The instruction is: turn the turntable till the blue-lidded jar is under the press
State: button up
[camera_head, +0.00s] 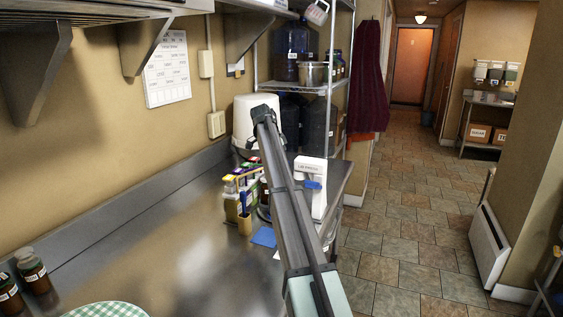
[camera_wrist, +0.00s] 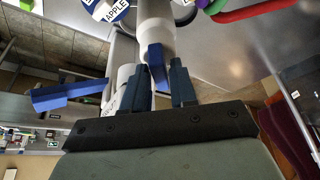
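The white press (camera_head: 311,195), lettered on its head, stands on the steel counter behind my arm. A blue lever (camera_head: 313,185) is on its front. In the wrist view a white column with a blue part (camera_wrist: 157,65) is between my gripper's fingers (camera_wrist: 160,88). The fingers stand apart, and I cannot tell if they touch it. Another blue bar (camera_wrist: 65,97) extends left. At the wrist view's top edge is a cut-off round blue-rimmed lid with an APPLE label (camera_wrist: 112,10), perhaps the blue-lidded jar. The turntable is mostly hidden by my arm; my gripper is hidden in the head view.
A white bucket (camera_head: 243,118) stands behind. Dark jars (camera_head: 32,270) and a green checked cloth (camera_head: 105,309) are at the near left. The counter's middle is clear.

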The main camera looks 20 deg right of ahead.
grip_shut()
dwell(0.3)
jog(key=shift+s+f+n, duration=0.1)
jog(key=shift+s+n, duration=0.05)
jog(key=shift+n, duration=0.35)
jog(key=shift+s+n+t, duration=0.15)
jog(key=shift+n+t, duration=0.45)
jog(key=shift+n, duration=0.5)
jog(key=shift+s+f+n+t+y, duration=0.1)
jog(key=shift+n+t+y, duration=0.25)
jog(key=shift+n, duration=0.85)
jog(key=shift+s+n+t+y, duration=0.15)
jog(key=shift+n+t, duration=0.3)
jog(key=shift+n, duration=0.75)
jog(key=shift+d+n+t+y, duration=0.1)
jog(key=shift+n+t+y, duration=0.25)
jog(key=shift+n, duration=0.85)
jog(key=shift+d+n+t+y, duration=0.1)
jog(key=shift+n+t+y, duration=0.2)
jog(key=shift+n, duration=0.9)
jog(key=shift+n+y, duration=0.85)
jog(key=shift+n, duration=1.75)
